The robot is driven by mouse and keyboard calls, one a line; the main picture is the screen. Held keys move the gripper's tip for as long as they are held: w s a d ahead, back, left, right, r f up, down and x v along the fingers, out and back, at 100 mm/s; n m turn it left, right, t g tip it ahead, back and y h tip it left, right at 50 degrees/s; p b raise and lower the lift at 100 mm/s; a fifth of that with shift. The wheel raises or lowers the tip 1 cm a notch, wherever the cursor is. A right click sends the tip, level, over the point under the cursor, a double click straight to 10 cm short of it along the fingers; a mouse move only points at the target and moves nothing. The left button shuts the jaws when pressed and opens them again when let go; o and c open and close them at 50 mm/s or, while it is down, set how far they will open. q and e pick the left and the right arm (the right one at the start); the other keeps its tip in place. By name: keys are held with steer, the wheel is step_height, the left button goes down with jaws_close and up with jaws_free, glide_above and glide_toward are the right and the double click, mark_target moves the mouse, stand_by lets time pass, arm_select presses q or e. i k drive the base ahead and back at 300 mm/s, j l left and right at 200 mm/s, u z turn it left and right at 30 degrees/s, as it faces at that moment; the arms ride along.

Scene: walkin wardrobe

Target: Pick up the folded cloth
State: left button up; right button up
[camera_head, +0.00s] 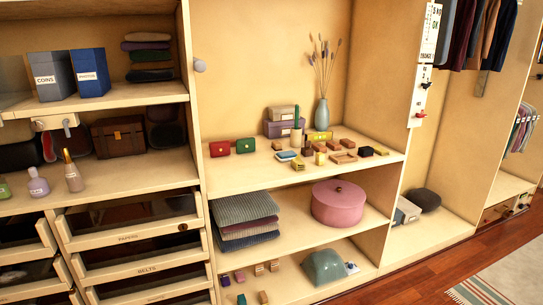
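A stack of folded cloths (245,222) lies on the middle shelf of the centre unit, left of a round pink box. A second stack of folded cloths (147,56) sits on the upper left shelf, in dark green, purple and grey tones. I cannot tell which one is the task's cloth. Neither of my grippers shows in the head view.
The round pink box (338,203) stands right of the middle stack. Small boxes and a vase (322,115) crowd the shelf above. Two blue-grey boxes (89,72) stand left of the upper stack. Open drawers (130,230) jut out at lower left.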

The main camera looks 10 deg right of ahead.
mark_target(296, 164)
steer(key=i+j+z, duration=0.15)
steer(key=i+z, duration=0.25)
steer(key=i, duration=0.35)
steer(key=i+l+z, duration=0.15)
steer(key=i+z, duration=0.15)
steer(key=i+l+z, duration=0.1)
steer(key=i+z, duration=0.2)
steer(key=i, duration=0.15)
